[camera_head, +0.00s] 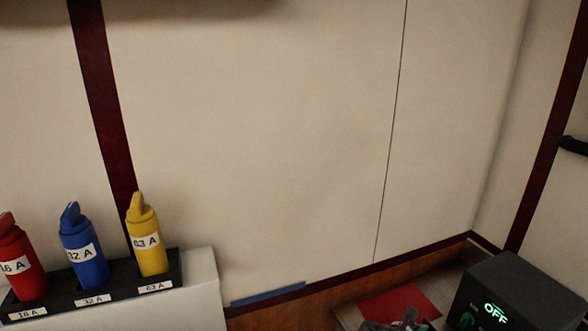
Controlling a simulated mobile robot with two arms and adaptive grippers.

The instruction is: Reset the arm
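A dark grey mechanical part (398,326) shows at the bottom edge, over or in front of a red mat. It looks like the top of my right gripper, but it is cut off by the frame. Its fingertips are hidden, so I cannot tell whether it is open or shut, or whether it holds anything. My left gripper is not in view.
A black rack (115,292) on a white cabinet (203,285) holds red (22,268), blue (86,255) and yellow (149,245) cartridges labelled by amperage. A red mat (402,303) lies beside a black box (520,293) showing "OFF". A pale wall stands behind.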

